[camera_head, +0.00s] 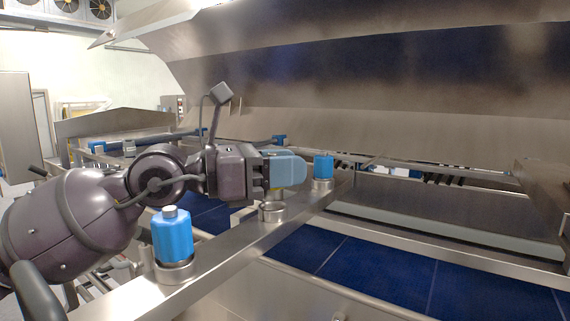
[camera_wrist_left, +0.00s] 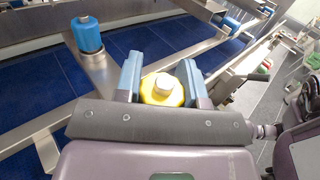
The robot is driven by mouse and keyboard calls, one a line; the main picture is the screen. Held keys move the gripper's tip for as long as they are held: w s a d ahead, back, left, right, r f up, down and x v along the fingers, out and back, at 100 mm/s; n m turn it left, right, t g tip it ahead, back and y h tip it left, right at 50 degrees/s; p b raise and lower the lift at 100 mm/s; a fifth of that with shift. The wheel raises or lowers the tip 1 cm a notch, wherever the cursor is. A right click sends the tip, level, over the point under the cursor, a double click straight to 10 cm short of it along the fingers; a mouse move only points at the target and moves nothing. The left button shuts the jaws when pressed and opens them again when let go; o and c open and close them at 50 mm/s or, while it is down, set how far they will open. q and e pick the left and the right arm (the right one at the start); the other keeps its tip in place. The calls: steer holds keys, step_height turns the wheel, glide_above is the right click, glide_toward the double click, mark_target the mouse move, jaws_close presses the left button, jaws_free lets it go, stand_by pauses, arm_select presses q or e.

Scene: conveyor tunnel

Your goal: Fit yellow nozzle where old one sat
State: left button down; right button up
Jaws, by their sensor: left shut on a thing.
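My left gripper (camera_head: 287,170) reaches in from the left. In the left wrist view its two blue fingers (camera_wrist_left: 160,75) are shut on the yellow nozzle (camera_wrist_left: 162,92), which has a pale round top. In the head view the nozzle is almost wholly hidden behind the fingers. An empty metal ring holder (camera_head: 271,211) sits on the steel rail just below the gripper; the nozzle appears above it and apart from it. The ring is not clearly visible in the left wrist view. My right gripper is not in view.
Blue nozzles stand upright in ring holders on the steel rail (camera_head: 225,262), one nearer (camera_head: 172,235) and one farther (camera_head: 323,168), on either side of the empty ring. A blue belt (camera_head: 380,272) runs beside the rail. A large steel hood (camera_head: 330,110) hangs above and behind.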

arm_select(q)
steer(key=shift+f, duration=0.15)
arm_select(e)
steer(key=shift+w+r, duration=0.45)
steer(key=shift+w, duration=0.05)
arm_select(q)
steer(key=shift+f, duration=0.1)
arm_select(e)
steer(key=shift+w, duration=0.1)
arm_select(q)
steer(key=shift+f, duration=0.2)
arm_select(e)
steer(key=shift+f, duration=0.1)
arm_select(q)
steer(key=shift+f, duration=0.3)
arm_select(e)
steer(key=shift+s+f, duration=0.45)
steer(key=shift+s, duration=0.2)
arm_select(q)
steer(key=shift+f, duration=0.3)
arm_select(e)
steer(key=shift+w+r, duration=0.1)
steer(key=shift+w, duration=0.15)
arm_select(q)
steer(key=shift+f, duration=0.25)
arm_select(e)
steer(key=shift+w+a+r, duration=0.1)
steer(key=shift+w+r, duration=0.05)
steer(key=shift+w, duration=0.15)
